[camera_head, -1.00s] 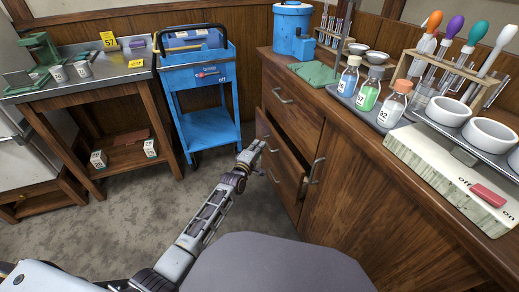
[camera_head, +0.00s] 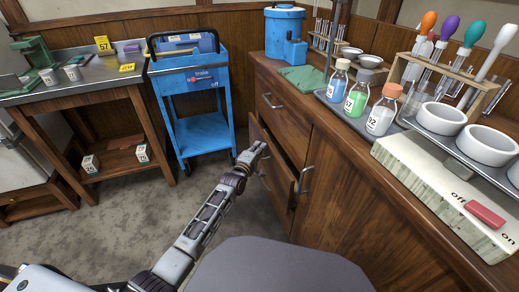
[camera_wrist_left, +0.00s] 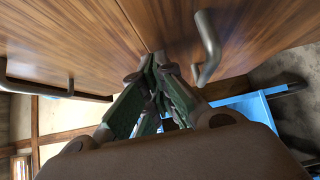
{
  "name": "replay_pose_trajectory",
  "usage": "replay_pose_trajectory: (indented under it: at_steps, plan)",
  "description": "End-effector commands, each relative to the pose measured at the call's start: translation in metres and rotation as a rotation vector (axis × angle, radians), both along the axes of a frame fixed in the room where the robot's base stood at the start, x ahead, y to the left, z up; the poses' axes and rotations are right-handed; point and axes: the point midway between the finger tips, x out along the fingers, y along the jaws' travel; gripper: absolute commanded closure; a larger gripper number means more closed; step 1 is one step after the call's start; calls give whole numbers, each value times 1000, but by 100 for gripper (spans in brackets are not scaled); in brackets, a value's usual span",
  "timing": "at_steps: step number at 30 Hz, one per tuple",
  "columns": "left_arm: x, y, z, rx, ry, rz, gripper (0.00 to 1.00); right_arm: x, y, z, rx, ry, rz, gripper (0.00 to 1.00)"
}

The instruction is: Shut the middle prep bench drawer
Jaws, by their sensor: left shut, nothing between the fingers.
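The middle drawer (camera_head: 277,166) of the wooden prep bench stands pulled out, with a dark gap showing behind its front. My left gripper (camera_head: 253,152) is shut and empty, close to the outer face of this drawer front. I cannot tell whether it touches. The wrist view shows the left fingers (camera_wrist_left: 157,72) together in front of brown wooden faces, with a grey handle (camera_wrist_left: 207,48) beside them. The gripper and forearm partly cover the drawer's handle area in the head view. My right gripper is not in view.
The top drawer (camera_head: 284,111) above looks shut. A cabinet door handle (camera_head: 304,179) sticks out just right of the drawer. A blue cart (camera_head: 207,137) stands behind left, a side table (camera_head: 68,92) farther left. Grey floor (camera_head: 110,220) is free on the left.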

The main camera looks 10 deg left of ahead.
Motion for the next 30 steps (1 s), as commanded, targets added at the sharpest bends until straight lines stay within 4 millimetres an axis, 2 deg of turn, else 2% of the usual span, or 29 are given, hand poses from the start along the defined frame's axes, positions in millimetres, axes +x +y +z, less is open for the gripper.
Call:
replay_pose_trajectory:
  at_steps: [16,30]
  plan:
    - [2,-2,0,-1,-1,1,100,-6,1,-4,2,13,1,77]
    - [26,-38,0,-3,0,1,100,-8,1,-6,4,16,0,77]
